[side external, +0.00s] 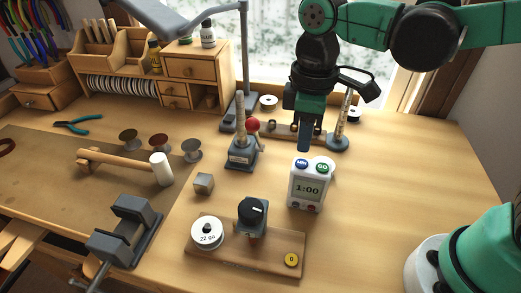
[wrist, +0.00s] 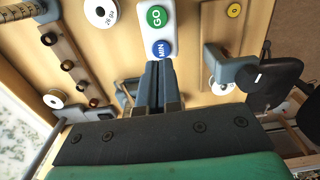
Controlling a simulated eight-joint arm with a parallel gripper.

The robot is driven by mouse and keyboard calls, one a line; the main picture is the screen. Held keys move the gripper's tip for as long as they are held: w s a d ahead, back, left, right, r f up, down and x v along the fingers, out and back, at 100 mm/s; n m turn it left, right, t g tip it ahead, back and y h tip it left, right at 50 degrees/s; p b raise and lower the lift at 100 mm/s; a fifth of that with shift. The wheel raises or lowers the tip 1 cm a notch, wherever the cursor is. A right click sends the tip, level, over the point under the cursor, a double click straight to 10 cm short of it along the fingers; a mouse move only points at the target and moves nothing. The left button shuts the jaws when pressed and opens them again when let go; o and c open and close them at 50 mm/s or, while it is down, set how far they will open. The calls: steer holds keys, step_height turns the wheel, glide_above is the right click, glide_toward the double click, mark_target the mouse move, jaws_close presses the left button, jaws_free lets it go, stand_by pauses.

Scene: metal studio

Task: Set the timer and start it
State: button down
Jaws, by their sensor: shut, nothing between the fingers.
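The timer (side external: 308,186) is a white box standing upright on the bench, its screen reading 1:00. On its top are a blue MIN button (side external: 301,164) and a green GO button (side external: 322,168). In the wrist view the blue MIN button (wrist: 162,49) is just past my fingertips, and the green GO button (wrist: 157,17) is farther up. My gripper (side external: 304,148) is shut and empty, pointing down just above the MIN button. In the wrist view its fingertips (wrist: 154,66) are close to that button; I cannot tell whether they touch.
A wooden board (side external: 276,262) with a white spool (side external: 207,232) and a dark-topped device (side external: 252,213) lies in front. A red-knobbed tool (side external: 242,152) stands left of the timer. A small metal cube (side external: 204,183) sits nearby. The bench right of the timer is clear.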

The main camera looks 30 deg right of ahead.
steer(key=shift+r, duration=2.3)
step_height(320, 180, up, 7)
glide_above(323, 167)
steer(key=shift+f, duration=0.15)
steer(key=shift+f, duration=0.15)
step_height(323, 167, down, 14)
steer(key=shift+r, duration=0.1)
